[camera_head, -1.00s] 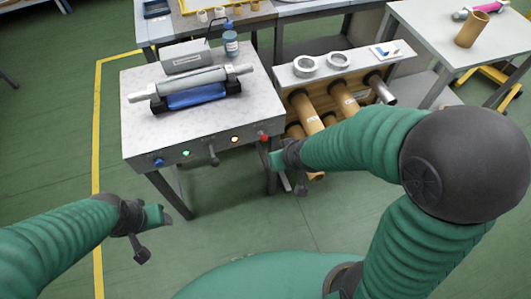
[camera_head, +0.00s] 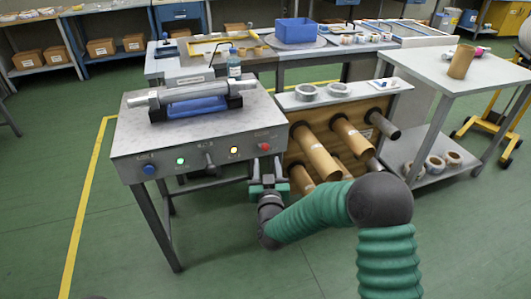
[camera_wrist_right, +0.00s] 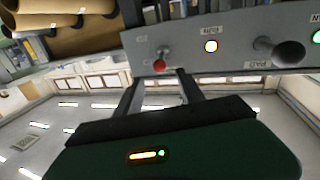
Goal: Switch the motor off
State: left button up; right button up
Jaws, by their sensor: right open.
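The rewinder's grey control panel (camera_head: 200,158) forms the front of the machine table. It carries a blue knob (camera_head: 149,169), a green light (camera_head: 180,161), a grey lever (camera_head: 209,160), an amber light (camera_head: 234,150) and a red-tipped switch (camera_head: 264,146) at the right end. In the right wrist view the red tip (camera_wrist_right: 159,66) lies just ahead of the fingers, with the amber light (camera_wrist_right: 211,46) to its right. My right gripper (camera_head: 267,168) is open and empty, just below the switch; it also shows in the wrist view (camera_wrist_right: 161,88). Contact cannot be told. My left gripper is not visible.
A roller over a blue core (camera_head: 196,105) lies on the machine table. A rack with cardboard tubes (camera_head: 320,155) stands close right of my right gripper. A grey side table (camera_head: 480,72) is further right. Green floor in front is mostly free.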

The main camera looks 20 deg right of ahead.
aim_at(266, 150)
jog(key=b+x, duration=0.2)
jog(key=x, duration=0.7)
jog(key=shift+f, duration=0.15)
jog(key=shift+w, duration=0.15)
jog(key=shift+c, duration=0.5)
grip_shut()
